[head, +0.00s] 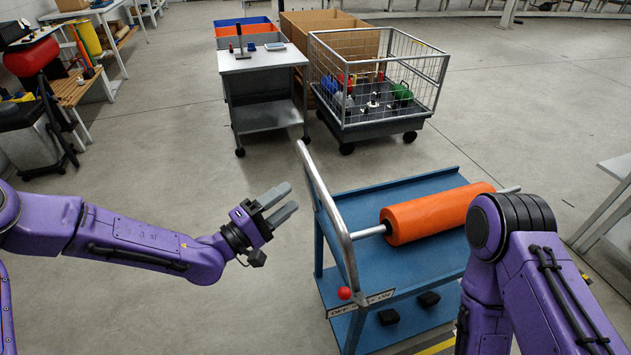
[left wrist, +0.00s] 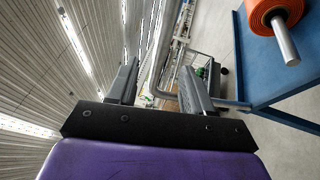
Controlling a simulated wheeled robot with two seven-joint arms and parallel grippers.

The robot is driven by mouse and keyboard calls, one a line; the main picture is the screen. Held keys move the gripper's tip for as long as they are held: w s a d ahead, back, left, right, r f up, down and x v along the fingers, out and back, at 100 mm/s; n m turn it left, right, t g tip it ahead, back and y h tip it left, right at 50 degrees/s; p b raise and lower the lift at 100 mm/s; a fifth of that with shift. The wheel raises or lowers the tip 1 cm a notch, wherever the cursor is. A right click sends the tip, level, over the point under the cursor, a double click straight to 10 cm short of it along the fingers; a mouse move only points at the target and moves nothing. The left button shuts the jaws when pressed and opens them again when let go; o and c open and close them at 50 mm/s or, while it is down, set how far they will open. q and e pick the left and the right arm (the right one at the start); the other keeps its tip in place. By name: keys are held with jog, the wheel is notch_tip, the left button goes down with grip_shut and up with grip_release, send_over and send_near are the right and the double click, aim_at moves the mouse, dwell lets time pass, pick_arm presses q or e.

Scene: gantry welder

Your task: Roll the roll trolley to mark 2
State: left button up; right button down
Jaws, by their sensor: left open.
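The roll trolley (head: 345,205) is a blue two-deck cart with an orange roll (head: 435,212) on a steel shaft lying across its top. Its bent silver push handle (head: 325,205) rises at the left end. A red knob (head: 345,293) sits by an OFF/ON label at the near corner. My left gripper (head: 277,203) is open and empty, just left of the handle and apart from it. In the left wrist view the handle (left wrist: 166,50) shows beyond and between the open fingers (left wrist: 158,85). My right arm covers the trolley's near right part; its gripper does not show. No numbered mark is readable.
A grey table cart (head: 262,62) and a wire cage cart (head: 375,85) stand behind the trolley. A bench (head: 615,205) is at the right edge. Yellow floor tape (head: 437,347) shows at the trolley's near side. The floor left of the trolley is clear.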

aim_at(316, 179)
pick_arm(q)
jog(key=p+x, duration=0.1)
jog(key=x, duration=0.8)
jog(key=shift+d+f+p, duration=0.1)
jog(key=shift+d+p, duration=0.1)
jog(key=shift+p, duration=0.2)
grip_shut()
